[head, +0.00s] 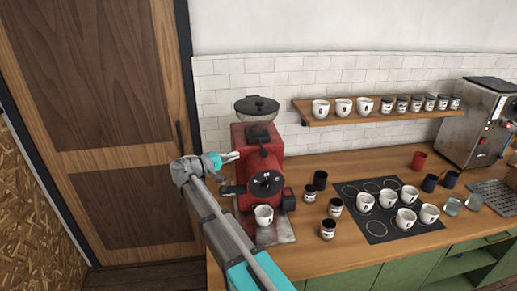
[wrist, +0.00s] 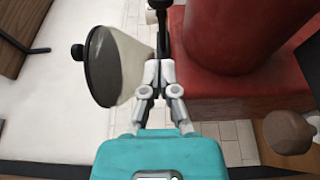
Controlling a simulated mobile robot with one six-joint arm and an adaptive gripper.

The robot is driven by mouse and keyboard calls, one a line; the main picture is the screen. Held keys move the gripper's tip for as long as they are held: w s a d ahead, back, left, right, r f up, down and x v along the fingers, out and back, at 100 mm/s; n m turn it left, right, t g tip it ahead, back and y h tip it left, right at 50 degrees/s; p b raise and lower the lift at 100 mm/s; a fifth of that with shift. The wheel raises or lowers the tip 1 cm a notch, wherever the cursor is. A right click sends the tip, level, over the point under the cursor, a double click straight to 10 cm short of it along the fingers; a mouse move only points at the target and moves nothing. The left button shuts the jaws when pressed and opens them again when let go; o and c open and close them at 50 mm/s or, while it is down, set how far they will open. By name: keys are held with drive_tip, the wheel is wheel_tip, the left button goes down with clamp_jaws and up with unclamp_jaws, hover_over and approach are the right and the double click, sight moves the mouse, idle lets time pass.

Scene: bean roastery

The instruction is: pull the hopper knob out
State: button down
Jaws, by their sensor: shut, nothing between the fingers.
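The red grinder (head: 262,165) stands on the counter with a clear hopper (head: 257,108) and dark lid on top. In the wrist view the hopper (wrist: 122,68) lies left of the fingers and the red grinder body (wrist: 235,35) lies right. My gripper (head: 236,156) is at the grinder's upper left side, below the hopper. In the wrist view my gripper (wrist: 160,62) is shut and empty. A black stem with a rounded end (wrist: 160,5), perhaps the hopper knob, shows just beyond the fingertips. I cannot tell whether they touch. The knob is not clear in the head view.
A white cup (head: 264,214) stands under the grinder's dial. Dark jars (head: 328,229) and a black mat (head: 378,237) with several cups are to the right. A shelf (head: 420,115) holds cups and jars. The wooden door (head: 105,190) is left; the floor there is clear.

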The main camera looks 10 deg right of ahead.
sight(261, 154)
drive_tip(key=shift+w+d, duration=0.1)
drive_tip(key=shift+d, duration=0.05)
drive_tip(key=shift+x, duration=4.85)
drive_tip(key=shift+f, duration=0.1)
drive_tip(key=s, duration=0.4)
drive_tip(key=shift+s+d, duration=0.1)
drive_tip(key=shift+s, duration=0.1)
drive_tip(key=shift+w, duration=0.1)
drive_tip(key=shift+s+a, duration=0.2)
drive_tip(key=shift+a, duration=0.5)
drive_tip(key=v, duration=0.8)
drive_tip(key=shift+a, duration=0.3)
